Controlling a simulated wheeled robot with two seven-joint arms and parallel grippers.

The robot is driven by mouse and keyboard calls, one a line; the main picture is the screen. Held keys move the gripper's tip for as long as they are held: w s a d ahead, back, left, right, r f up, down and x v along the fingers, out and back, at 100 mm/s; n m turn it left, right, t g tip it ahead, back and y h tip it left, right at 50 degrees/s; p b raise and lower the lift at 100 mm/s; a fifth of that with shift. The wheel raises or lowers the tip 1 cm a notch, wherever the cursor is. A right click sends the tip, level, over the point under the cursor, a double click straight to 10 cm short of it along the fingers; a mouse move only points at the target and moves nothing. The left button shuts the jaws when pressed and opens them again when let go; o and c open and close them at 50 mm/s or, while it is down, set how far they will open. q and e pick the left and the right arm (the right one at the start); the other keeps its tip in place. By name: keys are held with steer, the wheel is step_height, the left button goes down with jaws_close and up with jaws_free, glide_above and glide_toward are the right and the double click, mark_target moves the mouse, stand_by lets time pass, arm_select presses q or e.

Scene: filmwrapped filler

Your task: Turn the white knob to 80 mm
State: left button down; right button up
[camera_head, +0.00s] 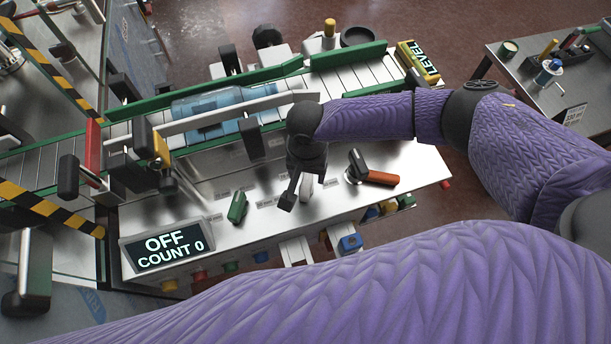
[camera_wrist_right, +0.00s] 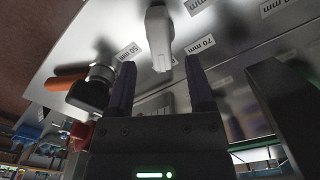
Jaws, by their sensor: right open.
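The white knob (camera_head: 307,187) stands on the metal bench top, partly hidden by my right gripper in the head view. In the right wrist view the white knob (camera_wrist_right: 158,38) is a long, rounded lever, just beyond the fingertips and in line with the gap between them. Printed labels lie around it: a 50 mm label (camera_wrist_right: 128,51) on its left and a 70 mm label (camera_wrist_right: 200,44) on its right. My right gripper (camera_wrist_right: 160,72) is open, with nothing between its fingers. It also shows over the bench in the head view (camera_head: 302,190). My left gripper is not in view.
A display (camera_head: 166,250) reads OFF, COUNT 0. Behind is a roller conveyor (camera_head: 345,78) with green rails and a film-wrapped blue bottle (camera_head: 205,105).

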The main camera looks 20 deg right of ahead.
mark_target(307, 181)
step_height(307, 181, down, 4)
steer(key=shift+r+b, duration=0.1)
steer(key=shift+b, duration=0.3)
jaws_close()
